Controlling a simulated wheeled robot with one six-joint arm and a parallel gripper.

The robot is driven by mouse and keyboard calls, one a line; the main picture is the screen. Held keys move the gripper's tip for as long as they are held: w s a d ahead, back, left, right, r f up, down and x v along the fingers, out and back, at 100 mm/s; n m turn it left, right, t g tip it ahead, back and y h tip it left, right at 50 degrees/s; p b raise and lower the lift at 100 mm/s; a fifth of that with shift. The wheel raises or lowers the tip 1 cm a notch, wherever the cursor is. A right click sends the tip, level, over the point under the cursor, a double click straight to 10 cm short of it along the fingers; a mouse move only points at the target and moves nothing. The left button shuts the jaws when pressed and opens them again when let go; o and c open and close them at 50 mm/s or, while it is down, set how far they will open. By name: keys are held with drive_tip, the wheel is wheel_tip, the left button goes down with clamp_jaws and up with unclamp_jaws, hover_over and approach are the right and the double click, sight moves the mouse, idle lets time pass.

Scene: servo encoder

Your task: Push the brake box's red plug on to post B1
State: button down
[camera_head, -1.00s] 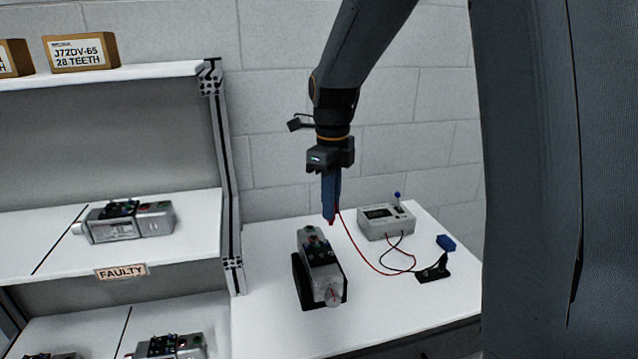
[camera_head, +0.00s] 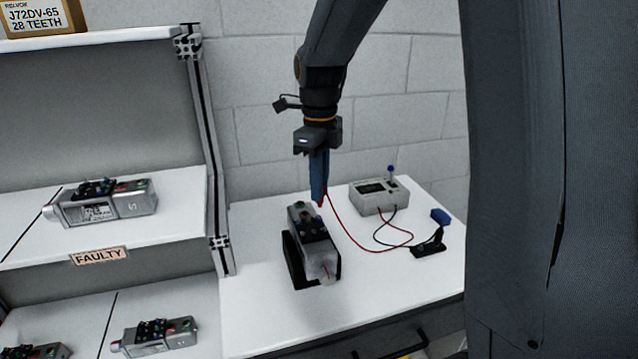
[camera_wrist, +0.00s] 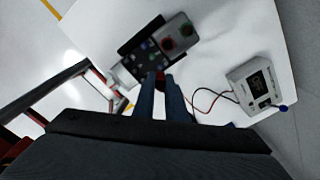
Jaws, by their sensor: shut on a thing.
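My gripper (camera_head: 319,192) points straight down and is shut on the red plug (camera_head: 320,204), which ends a red lead. The plug is just above and to the right of the far end of the grey servo motor (camera_head: 320,262). I cannot tell whether it touches anything. The motor lies in a black cradle (camera_head: 292,262), with coloured posts on top. It also shows in the wrist view (camera_wrist: 181,24), beyond my fingertips (camera_wrist: 160,77), which largely hide the plug. The brake box (camera_head: 366,203) stands behind to the right. Post labels are too small to read, so I cannot pick out B1.
A black stand with a blue-handled part (camera_head: 440,217) sits right of the motor, with a black lead near it. A shelf rack with a FAULTY label (camera_head: 98,256) and other motors (camera_head: 110,205) stands left. The table front (camera_head: 270,320) is clear.

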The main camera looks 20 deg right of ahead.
drive_tip(key=shift+f+b, duration=0.75)
drive_tip(key=shift+f, duration=1)
drive_tip(key=shift+p, duration=0.85)
idle(0.4)
drive_tip(key=shift+f, duration=0.15)
idle(0.6)
drive_tip(key=c, duration=1.7)
unclamp_jaws()
drive_tip(key=shift+r+p, duration=2.9)
drive_tip(key=shift+r, duration=0.65)
